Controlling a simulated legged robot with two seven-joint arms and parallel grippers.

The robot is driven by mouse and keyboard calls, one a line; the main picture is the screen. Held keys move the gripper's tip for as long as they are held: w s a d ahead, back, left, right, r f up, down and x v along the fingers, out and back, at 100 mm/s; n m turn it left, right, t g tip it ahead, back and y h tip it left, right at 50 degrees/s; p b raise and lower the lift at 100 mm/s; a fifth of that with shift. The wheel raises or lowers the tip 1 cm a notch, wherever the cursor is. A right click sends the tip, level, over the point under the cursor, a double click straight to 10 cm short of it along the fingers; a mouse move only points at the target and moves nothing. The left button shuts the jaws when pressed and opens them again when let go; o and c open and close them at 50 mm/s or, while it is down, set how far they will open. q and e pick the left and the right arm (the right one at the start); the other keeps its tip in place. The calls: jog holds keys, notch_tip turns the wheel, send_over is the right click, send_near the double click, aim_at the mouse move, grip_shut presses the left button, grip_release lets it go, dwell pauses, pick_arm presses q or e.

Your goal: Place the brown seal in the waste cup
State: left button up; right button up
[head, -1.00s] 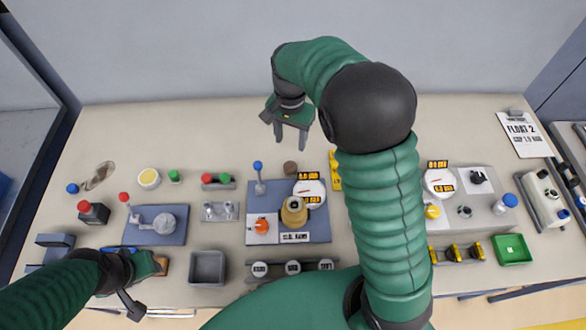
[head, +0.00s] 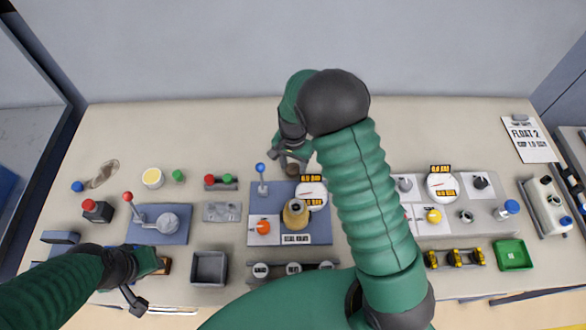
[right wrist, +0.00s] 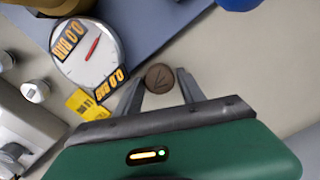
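The brown seal (head: 292,169) is a small round disc on the bench behind the blue-grey gauge plate. It also shows in the right wrist view (right wrist: 159,78). My right gripper (head: 293,163) is open over it. In the right wrist view the fingers (right wrist: 160,87) are on either side of the seal, with gaps. A dark grey square open container (head: 210,268) stands at the front left; no label shows whether it is the waste cup. A round cup with a pale yellow inside (head: 152,178) stands at the back left. My left gripper (head: 148,283) is low at the front left; its finger opening is unclear.
The gauge plate (head: 257,213) holds a brass fitting (head: 295,213), a round gauge (head: 312,195) and a blue-topped lever (head: 262,177). A green tray (head: 513,255) is at the right. The back of the bench is mostly clear. My right arm hides part of the middle.

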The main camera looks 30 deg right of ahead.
jog(key=c, duration=0.5)
jog(key=shift+a+r, duration=0.1)
jog(key=shift+a, duration=0.05)
grip_shut()
